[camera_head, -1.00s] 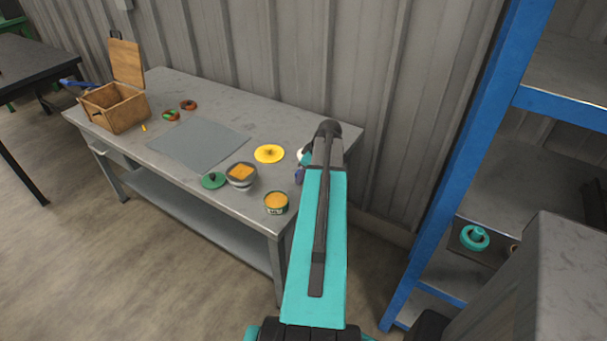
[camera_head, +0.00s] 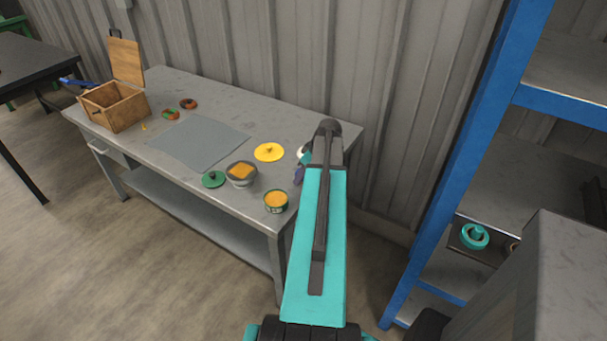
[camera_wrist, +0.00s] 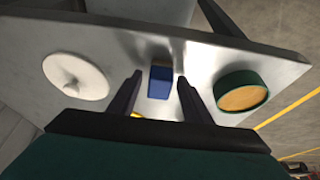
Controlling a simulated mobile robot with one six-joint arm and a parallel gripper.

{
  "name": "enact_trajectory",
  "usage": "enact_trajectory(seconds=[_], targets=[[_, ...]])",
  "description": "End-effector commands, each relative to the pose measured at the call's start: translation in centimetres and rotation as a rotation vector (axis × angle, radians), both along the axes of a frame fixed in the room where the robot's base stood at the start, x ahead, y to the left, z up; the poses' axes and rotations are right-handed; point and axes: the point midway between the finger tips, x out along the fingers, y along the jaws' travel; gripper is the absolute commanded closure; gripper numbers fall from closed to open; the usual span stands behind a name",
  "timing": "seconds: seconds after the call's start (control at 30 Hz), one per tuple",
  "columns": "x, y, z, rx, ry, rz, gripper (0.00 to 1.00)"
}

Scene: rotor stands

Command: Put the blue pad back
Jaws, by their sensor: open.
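The blue pad (camera_wrist: 160,82) is a small blue block on the grey workbench, seen between my fingers in the wrist view. In the head view only a bluish-purple edge (camera_head: 298,175) shows beside my arm, probably the pad; the rest is hidden. My gripper (camera_wrist: 159,78) is open, with one finger to each side of the pad in the picture. I see no finger touching it, and cannot tell how high the fingertips are above it.
A white knobbed lid (camera_wrist: 76,82) lies left of the pad, and a green tin (camera_wrist: 242,91) with orange contents stands right. The bench (camera_head: 230,100) also holds a yellow lid (camera_head: 269,152), a grey bowl (camera_head: 241,174), a green lid (camera_head: 213,179) and an open wooden box (camera_head: 113,106).

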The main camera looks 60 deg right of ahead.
Motion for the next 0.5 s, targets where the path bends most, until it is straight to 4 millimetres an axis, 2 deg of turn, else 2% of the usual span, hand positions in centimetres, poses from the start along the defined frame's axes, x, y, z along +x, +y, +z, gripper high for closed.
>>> enact_trajectory(seconds=[0.17,0.5], targets=[[-0.4,0.0,0.9,-0.001,0.0,0.0,0.55],[-1.8,0.0,4.4,-0.002,-0.001,-0.001,0.55]])
